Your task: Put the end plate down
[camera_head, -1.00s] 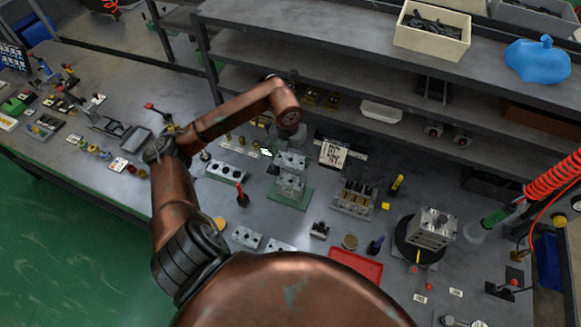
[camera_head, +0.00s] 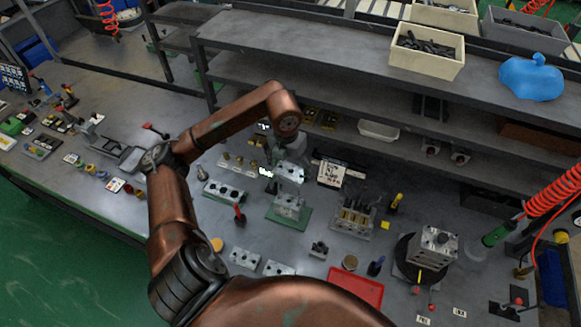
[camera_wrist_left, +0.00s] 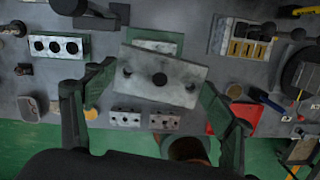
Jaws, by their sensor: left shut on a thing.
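The end plate (camera_wrist_left: 160,76), a grey metal plate with a dark central hole and smaller holes, is held between the two fingers of my left gripper (camera_wrist_left: 158,88). In the head view the plate (camera_head: 291,173) hangs tilted above a grey valve block (camera_head: 288,205) on a green mat (camera_head: 297,218). A gap shows between plate and block. My left gripper (camera_head: 286,160) is partly hidden by its own arm in the head view. In the wrist view the plate covers most of the mat (camera_wrist_left: 157,38). My right gripper is in neither view.
A block with holes (camera_head: 224,192) stands left of the mat. Two small plates (camera_head: 245,258) (camera_head: 279,268) lie in front, with a red tray (camera_head: 355,287) to their right. A valve block (camera_head: 354,218) stands to the right. Shelves (camera_head: 300,55) rise behind.

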